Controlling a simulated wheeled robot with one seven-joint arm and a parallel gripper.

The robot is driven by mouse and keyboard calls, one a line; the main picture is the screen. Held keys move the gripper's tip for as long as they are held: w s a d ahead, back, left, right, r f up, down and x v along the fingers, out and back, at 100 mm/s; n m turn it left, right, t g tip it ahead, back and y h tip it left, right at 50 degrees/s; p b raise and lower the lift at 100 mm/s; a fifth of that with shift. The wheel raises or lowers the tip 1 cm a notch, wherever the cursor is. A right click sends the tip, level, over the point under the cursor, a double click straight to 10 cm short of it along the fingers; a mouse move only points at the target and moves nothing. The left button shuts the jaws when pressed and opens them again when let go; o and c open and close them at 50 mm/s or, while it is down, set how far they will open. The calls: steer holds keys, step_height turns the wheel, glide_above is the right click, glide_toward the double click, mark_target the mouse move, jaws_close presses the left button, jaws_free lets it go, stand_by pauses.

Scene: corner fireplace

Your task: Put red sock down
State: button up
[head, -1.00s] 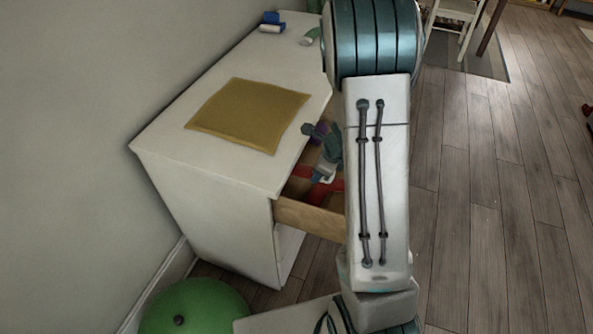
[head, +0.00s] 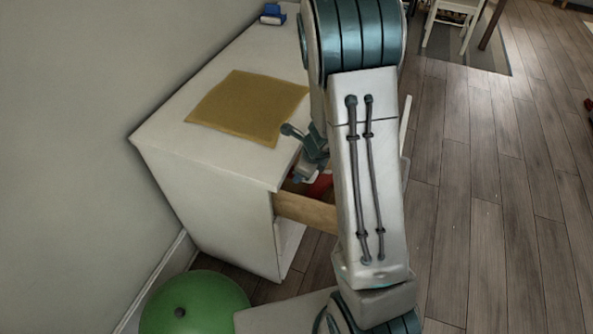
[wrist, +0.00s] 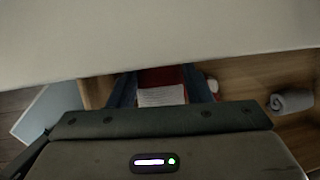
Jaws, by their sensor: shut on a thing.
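My gripper (wrist: 160,90) points into the open wooden drawer (head: 305,211) of the white dresser (head: 205,195). In the wrist view its two blue fingers stand either side of a red sock (wrist: 162,77), and it is shut on it. A pale, ribbed patch shows just below the red between the fingers. In the head view, red cloth (head: 321,185) shows at the drawer beside the gripper, partly hidden by my arm. I cannot tell whether the sock touches the drawer floor.
A grey rolled item (wrist: 292,102) lies in the drawer to the right. The dresser's top edge (wrist: 150,40) is close above the gripper. A mustard cloth (head: 247,106) and a blue item (head: 272,14) lie on top. A green ball (head: 195,303) sits on the floor.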

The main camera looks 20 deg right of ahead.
steer(key=shift+r, duration=0.1)
steer(key=shift+f+b, duration=0.65)
steer(key=o, duration=1)
steer(key=shift+o, duration=0.2)
steer(key=shift+r, duration=0.2)
steer(key=shift+r+p, duration=0.2)
steer(key=shift+p, duration=0.2)
steer(key=p+v, duration=0.6)
steer(key=v, duration=0.7)
steer(key=s+a+r+n+h, duration=0.1)
steer(key=s+a+r+n, duration=0.1)
steer(key=s+r+n, duration=0.5)
steer(key=s+a+r+n+g+h, duration=0.1)
steer(key=s+r+n, duration=0.7)
steer(key=n, duration=1)
steer(key=shift+s+a, duration=0.55)
steer(key=shift+s, duration=0.2)
